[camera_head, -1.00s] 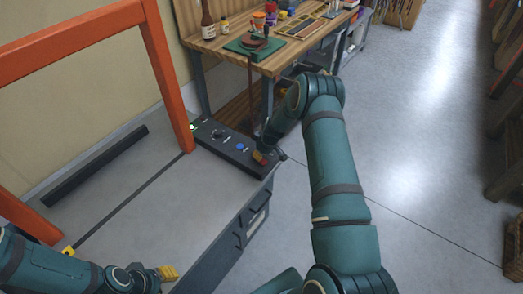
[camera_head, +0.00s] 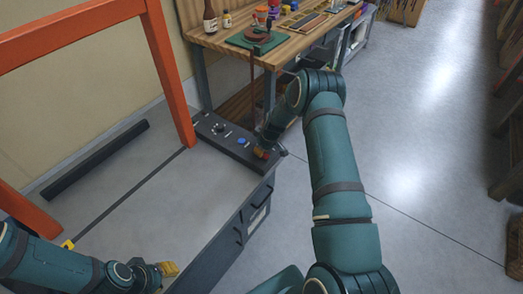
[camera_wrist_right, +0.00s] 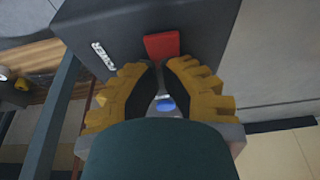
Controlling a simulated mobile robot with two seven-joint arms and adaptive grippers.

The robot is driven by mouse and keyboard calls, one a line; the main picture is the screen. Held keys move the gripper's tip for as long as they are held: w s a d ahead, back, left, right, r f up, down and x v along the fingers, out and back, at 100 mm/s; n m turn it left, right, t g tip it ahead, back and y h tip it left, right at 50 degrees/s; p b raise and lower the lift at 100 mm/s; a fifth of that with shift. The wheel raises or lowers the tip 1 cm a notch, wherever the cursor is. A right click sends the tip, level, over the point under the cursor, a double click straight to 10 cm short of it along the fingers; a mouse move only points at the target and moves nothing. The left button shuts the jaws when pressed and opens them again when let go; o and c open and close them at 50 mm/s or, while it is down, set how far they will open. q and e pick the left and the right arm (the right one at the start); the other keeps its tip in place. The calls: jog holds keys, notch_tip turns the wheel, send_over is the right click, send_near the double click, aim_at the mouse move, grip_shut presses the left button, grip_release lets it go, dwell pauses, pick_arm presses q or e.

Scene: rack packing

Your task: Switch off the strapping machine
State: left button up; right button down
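The strapping machine's dark control panel (camera_head: 213,130) sits at the right end of its grey table (camera_head: 150,190). In the right wrist view a red rocker switch (camera_wrist_right: 162,45) stands on the panel beside the word POWER. My right gripper (camera_head: 262,153) is at the panel's near end. Its yellow fingertips (camera_wrist_right: 160,64) are close together just short of the red switch, with nothing held; contact is unclear. A blue button (camera_wrist_right: 165,104) shows between the fingers. My left gripper (camera_head: 170,268) is low over the table's front edge; its finger opening cannot be made out.
An orange frame (camera_head: 167,75) rises over the machine table. A wooden workbench (camera_head: 290,50) with bottles and a green mat stands behind the panel. Open floor (camera_head: 430,130) lies to the right.

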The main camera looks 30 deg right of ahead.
aim_at(265, 155)
jog(key=shift+s+d+r, duration=0.25)
jog(key=shift+s+d, duration=0.05)
jog(key=shift+s, duration=0.4)
jog(key=r, duration=0.1)
jog(key=r+p, duration=0.1)
jog(key=r, duration=0.1)
jog(key=r+p, duration=0.1)
jog(key=r, duration=0.1)
jog(key=shift+w+a, duration=0.15)
jog(key=shift+w, duration=0.2)
jog(key=w+a+p+v, duration=0.1)
jog(key=v, duration=0.8)
jog(key=shift+w+d+r, duration=0.15)
jog(key=shift+w+r, duration=0.1)
jog(key=s+a+f+m, duration=0.2)
jog(key=s+a+f, duration=0.3)
jog(key=a, duration=0.5)
jog(key=s+a+f+m+g+y, duration=0.1)
jog(key=s+a+m, duration=0.3)
jog(key=s+a, duration=1.4)
jog(key=s+f+y, duration=0.1)
jog(key=s, duration=0.3)
jog(key=shift+g+y, duration=0.3)
jog(key=shift+g, duration=0.1)
jog(key=shift+a, duration=0.15)
